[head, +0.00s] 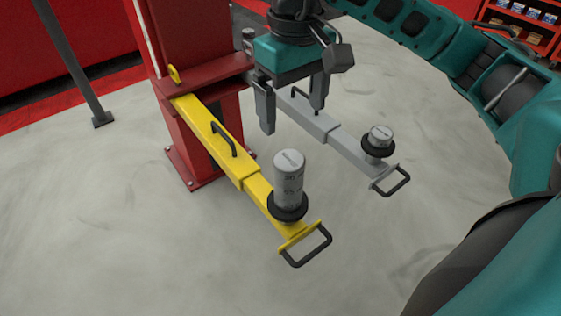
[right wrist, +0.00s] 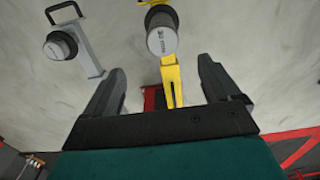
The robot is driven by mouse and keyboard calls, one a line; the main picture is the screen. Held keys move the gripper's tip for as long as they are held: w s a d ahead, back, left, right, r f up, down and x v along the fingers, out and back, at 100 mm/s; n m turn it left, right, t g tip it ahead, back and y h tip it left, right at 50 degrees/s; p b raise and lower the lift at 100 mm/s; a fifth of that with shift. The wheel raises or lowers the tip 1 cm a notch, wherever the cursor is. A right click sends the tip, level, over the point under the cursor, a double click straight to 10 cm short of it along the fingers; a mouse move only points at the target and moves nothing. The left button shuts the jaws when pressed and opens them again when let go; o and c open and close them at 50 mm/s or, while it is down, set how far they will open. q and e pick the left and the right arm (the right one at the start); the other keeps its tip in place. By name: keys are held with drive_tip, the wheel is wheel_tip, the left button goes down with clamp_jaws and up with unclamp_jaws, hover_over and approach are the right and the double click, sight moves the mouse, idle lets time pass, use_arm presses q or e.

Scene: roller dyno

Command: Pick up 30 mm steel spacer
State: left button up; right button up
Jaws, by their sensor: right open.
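A tall grey steel cylinder (head: 289,180) stands upright in the black round pad (head: 287,207) near the outer end of the yellow lift arm (head: 215,130). Its side markings seem to include "30", but they are too small to read surely. A shorter grey cylinder (head: 380,134) stands on the grey arm (head: 330,132). My right gripper (head: 291,117) points down, open and empty, behind and above the tall cylinder, apart from it. In the right wrist view the tall cylinder's top (right wrist: 162,40) shows beyond the open fingers (right wrist: 161,72). My left gripper is not in view.
The red post (head: 195,75) with its bolted base stands behind the arms. Black handles rise from both arms, one (head: 223,140) on the yellow arm. A red shelf (head: 520,22) with boxes is at the back right. The concrete floor in front is clear.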

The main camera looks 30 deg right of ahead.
hover_over(289, 159)
drive_tip(key=f, duration=0.6)
drive_tip(key=shift+s+d+f+b, duration=0.15)
drive_tip(key=shift+s+f+b, duration=0.1)
drive_tip(key=shift+b, duration=0.1)
drive_tip(key=shift+w+a+f, duration=0.1)
drive_tip(key=shift+f, duration=1.25)
drive_tip(key=shift+w+a+f, duration=0.1)
drive_tip(key=shift+f, duration=1.2)
drive_tip(key=shift+c, duration=0.4)
drive_tip(key=c, duration=1.2)
